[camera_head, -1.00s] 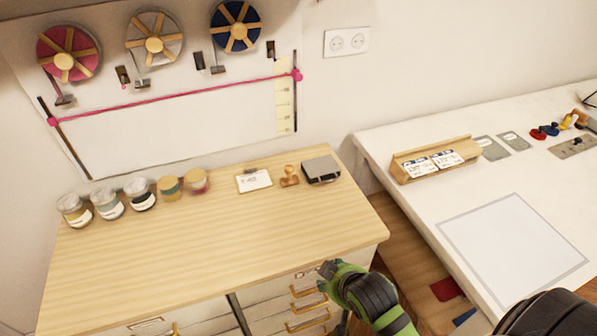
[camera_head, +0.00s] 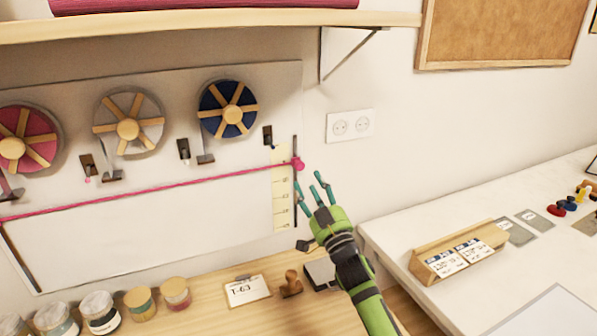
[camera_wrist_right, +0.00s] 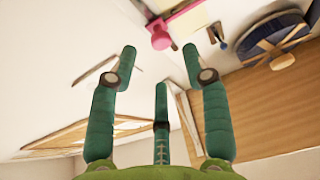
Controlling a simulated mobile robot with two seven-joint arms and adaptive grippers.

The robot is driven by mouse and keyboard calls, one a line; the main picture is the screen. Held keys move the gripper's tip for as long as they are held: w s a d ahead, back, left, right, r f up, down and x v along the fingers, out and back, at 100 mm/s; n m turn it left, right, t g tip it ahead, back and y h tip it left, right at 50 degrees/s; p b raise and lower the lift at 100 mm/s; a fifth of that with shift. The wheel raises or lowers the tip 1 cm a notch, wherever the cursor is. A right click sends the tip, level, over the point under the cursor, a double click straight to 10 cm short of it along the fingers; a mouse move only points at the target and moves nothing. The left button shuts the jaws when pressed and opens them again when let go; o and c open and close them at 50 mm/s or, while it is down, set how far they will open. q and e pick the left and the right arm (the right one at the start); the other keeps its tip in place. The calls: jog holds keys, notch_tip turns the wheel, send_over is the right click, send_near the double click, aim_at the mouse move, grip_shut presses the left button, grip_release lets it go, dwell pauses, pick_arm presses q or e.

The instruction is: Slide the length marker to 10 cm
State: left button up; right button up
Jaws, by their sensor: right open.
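The length marker is a pink knob (camera_head: 298,163) near the top of a dark vertical slot on the wall panel. A pink ribbon (camera_head: 130,195) runs left from it. A pale yellow scale strip (camera_head: 282,205) with several marks lies just left of the slot; its numbers are too small to read. My right gripper (camera_head: 311,188) is open and empty, just below and right of the knob, with no clear contact. In the right wrist view the pink knob (camera_wrist_right: 161,40) shows beyond the spread fingertips (camera_wrist_right: 160,62). My left gripper is out of view.
Ribbon spools, including a blue one (camera_head: 228,108), hang above the ribbon. A shelf (camera_head: 220,25) juts out overhead. Below are a wooden cabinet top with jars, a T-63 card (camera_head: 246,290) and a stamp (camera_head: 291,283). A white table (camera_head: 400,225) stands right.

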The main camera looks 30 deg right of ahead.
aim_at(301, 168)
jog(key=p+x, duration=0.1)
jog(key=x, duration=0.3)
jog(key=shift+w+r, duration=0.25)
jog(key=shift+w, duration=0.4)
jog(key=shift+w+r+p, duration=0.15)
jog(key=shift+p, duration=0.15)
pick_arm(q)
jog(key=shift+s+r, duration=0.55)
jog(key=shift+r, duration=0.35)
pick_arm(e)
grip_shut()
